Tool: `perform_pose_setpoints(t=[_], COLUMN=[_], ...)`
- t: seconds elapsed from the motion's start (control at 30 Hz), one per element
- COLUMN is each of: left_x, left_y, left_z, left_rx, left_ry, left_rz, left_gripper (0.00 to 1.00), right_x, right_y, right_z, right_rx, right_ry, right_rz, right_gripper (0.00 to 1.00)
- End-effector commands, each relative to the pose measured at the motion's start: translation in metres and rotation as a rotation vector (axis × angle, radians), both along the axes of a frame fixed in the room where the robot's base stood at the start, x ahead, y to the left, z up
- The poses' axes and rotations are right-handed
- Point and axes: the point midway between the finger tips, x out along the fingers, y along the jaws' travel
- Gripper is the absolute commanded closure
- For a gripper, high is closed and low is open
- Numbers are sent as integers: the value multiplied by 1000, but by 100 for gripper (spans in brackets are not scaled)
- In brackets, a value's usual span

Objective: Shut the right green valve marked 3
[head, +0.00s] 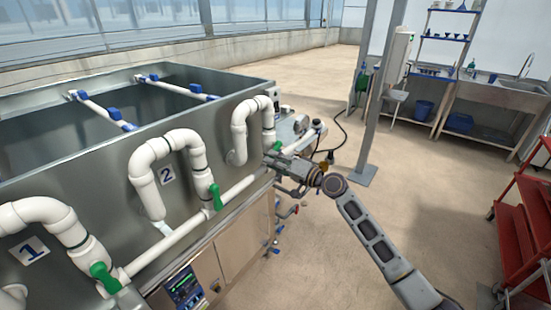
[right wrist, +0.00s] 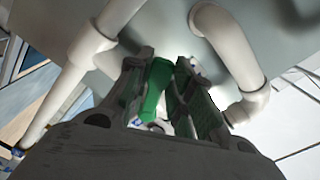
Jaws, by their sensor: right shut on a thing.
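The green valve handle (right wrist: 157,88) of the third white pipe shows between the fingers of my right gripper in the right wrist view. My right gripper (right wrist: 168,98) is shut on this handle. In the head view my right gripper (head: 278,162) reaches the foot of the third pipe (head: 240,130) at the tank's right end and covers most of the valve. The number 3 mark cannot be made out. My left gripper is not in view.
Two other green valves, by mark 2 (head: 216,196) and mark 1 (head: 105,277), sit along the white pipe on the metal tank (head: 95,131). A grey post (head: 376,100) and red steps (head: 520,225) stand to the right, with open floor between.

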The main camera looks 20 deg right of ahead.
Motion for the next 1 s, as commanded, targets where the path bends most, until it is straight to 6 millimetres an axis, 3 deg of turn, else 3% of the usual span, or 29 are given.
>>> perform_pose_setpoints(t=[0.1,1.0], left_x=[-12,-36], left_y=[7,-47], left_z=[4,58], left_rx=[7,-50], left_ry=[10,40], left_rz=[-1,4], left_gripper=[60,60], right_x=[-1,-5], right_y=[1,6], right_z=[4,30], right_rx=[37,384], right_ry=[30,300], right_rz=[-1,-1], right_gripper=[100,100])
